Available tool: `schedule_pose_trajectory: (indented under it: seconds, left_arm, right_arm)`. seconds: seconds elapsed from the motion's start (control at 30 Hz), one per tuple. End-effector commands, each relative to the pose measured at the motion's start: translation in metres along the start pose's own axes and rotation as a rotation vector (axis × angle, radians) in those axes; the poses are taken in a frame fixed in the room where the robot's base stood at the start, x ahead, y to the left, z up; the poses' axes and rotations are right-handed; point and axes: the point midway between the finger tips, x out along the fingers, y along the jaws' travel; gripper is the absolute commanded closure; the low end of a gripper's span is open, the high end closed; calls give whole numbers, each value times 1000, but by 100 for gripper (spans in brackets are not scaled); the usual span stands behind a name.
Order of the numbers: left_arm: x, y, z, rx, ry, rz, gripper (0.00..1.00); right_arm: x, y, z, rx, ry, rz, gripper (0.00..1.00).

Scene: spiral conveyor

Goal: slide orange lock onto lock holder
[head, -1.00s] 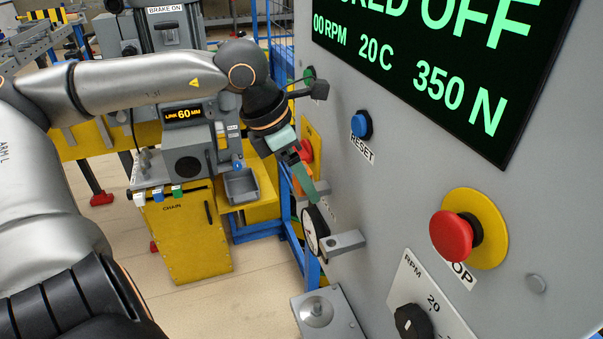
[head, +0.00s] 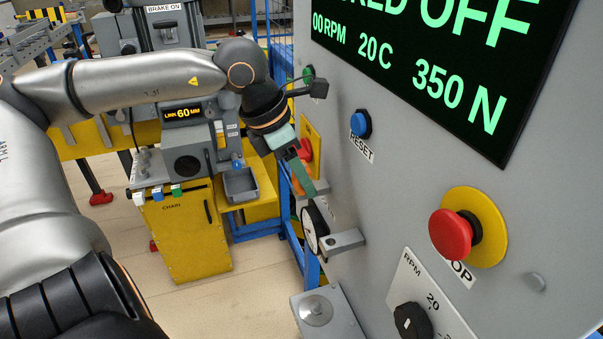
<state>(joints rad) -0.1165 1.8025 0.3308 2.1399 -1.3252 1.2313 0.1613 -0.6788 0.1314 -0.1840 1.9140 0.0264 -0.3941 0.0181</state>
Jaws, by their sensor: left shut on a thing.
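My left gripper (head: 303,178) reaches in from the left, its green fingers pointing down close to the grey panel face. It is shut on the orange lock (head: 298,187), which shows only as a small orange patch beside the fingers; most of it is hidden. A red knob (head: 306,150) on a yellow plate (head: 313,135) sits right behind the gripper on the panel. I cannot tell which part is the lock holder, or whether the lock touches it. My right gripper is not in view.
A round gauge (head: 314,228) and a grey bracket (head: 342,241) stick out just below the gripper. A blue reset button (head: 361,124) and a red stop button (head: 452,234) stand out from the panel to the right. A yellow chain cabinet (head: 183,235) stands behind, beyond open floor.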

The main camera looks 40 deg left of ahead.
Motion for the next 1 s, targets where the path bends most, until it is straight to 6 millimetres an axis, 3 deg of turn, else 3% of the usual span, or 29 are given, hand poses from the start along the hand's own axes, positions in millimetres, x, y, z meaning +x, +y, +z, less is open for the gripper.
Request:
schedule_pose_trajectory:
  seconds: [0.2,1.0]
  left_arm:
    - [0,0,0,0,-1,0,100]
    - [-21,0,9,1,-1,2,100]
  right_arm:
    - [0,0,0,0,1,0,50]
    - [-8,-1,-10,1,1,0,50]
